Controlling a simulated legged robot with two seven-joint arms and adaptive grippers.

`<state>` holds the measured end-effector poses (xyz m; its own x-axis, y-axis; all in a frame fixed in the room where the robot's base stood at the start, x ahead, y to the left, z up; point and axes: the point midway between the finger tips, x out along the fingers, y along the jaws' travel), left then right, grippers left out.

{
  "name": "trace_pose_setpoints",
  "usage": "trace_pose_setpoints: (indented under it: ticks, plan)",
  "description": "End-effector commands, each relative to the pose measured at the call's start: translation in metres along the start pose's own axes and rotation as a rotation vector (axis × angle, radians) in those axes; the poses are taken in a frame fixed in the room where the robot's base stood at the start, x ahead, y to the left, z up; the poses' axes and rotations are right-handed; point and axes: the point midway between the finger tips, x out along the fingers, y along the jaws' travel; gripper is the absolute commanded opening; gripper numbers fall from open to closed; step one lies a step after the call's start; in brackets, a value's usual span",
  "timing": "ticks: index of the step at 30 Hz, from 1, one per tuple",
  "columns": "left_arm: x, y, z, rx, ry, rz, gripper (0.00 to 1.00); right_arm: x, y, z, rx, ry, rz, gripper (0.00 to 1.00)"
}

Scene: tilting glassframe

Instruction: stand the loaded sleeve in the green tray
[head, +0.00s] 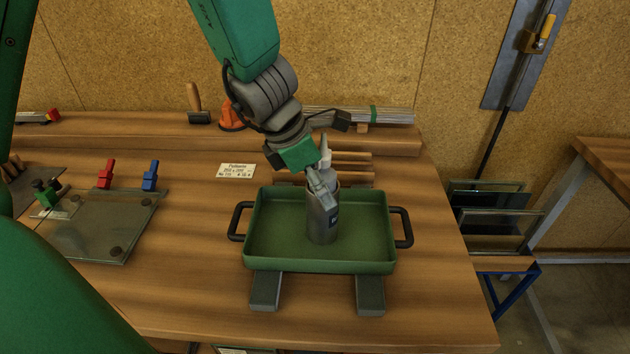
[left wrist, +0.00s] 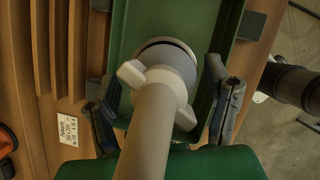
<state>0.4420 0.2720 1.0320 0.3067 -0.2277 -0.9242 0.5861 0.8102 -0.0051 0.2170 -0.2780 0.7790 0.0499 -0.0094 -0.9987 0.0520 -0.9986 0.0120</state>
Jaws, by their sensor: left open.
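The sleeve (head: 321,222) is a dark grey cylinder. It stands upright on the floor of the green tray (head: 270,261), near its middle. A pale bottle or cartridge with a tapering nozzle (head: 325,152) sticks up out of it. My left gripper (head: 322,185) comes down from the back left to the sleeve's upper part. In the left wrist view its open fingers (left wrist: 165,105) stand on either side of the sleeve (left wrist: 183,50), with gaps visible. The pale nozzle (left wrist: 150,125) points toward that camera and hides part of the sleeve. My right gripper is not in view.
The tray has black handles and rests on two grey bars (head: 265,290). A glass sheet (head: 90,235) with red and blue clamps lies at left. Wooden strips (head: 350,157), a label card (head: 236,171) and an orange tool (head: 231,115) are behind. The front right of the bench is clear.

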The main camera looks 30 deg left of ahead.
Motion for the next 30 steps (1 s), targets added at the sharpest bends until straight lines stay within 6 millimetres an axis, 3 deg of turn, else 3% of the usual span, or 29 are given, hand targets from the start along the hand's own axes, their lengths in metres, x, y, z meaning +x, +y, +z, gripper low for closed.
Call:
trace_pose_setpoints:
  ticks: [15,21,30]
  plan:
    - [-0.101,0.005,-0.001,0.000,-0.005,0.000,0.71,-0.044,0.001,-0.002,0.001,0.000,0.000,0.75]
    - [-0.118,0.003,-0.001,0.000,-0.003,-0.001,0.71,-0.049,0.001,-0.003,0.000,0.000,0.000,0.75]
    - [-0.120,0.002,-0.001,0.001,-0.001,-0.001,0.71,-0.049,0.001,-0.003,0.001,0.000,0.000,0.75]
